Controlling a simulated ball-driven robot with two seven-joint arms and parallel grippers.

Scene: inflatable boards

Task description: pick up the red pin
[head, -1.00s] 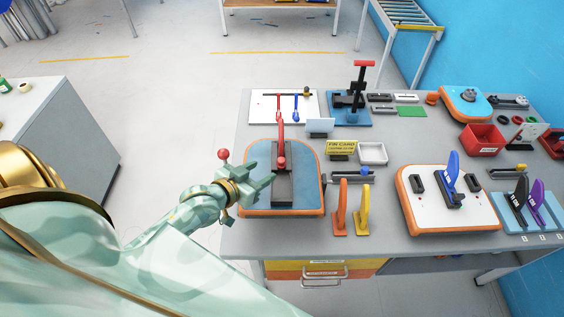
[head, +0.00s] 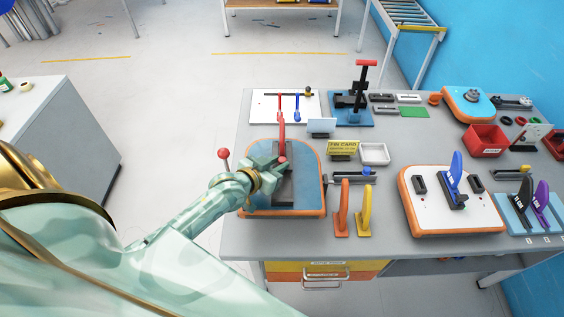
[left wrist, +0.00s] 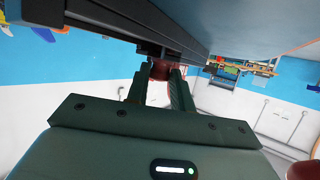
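The red upright part that I take for the red pin (head: 282,131) stands at the far end of a dark fin box (head: 284,186) on the blue, orange-edged board (head: 311,190). My left gripper (head: 274,165) is over the box, close to its red foot. In the left wrist view a dark red round piece (left wrist: 161,70) shows at the tips of my left gripper (left wrist: 160,80). Its fingers stand apart, with a gap between them. Whether they touch the red piece is unclear. My right gripper is out of view.
Orange and yellow fins (head: 341,211) stand right of the board. A white panel (head: 262,104) with red and blue levers lies behind it. A red-knobbed rod (head: 223,154) rises left of the board. A white board with a blue fin (head: 426,222) is further right.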

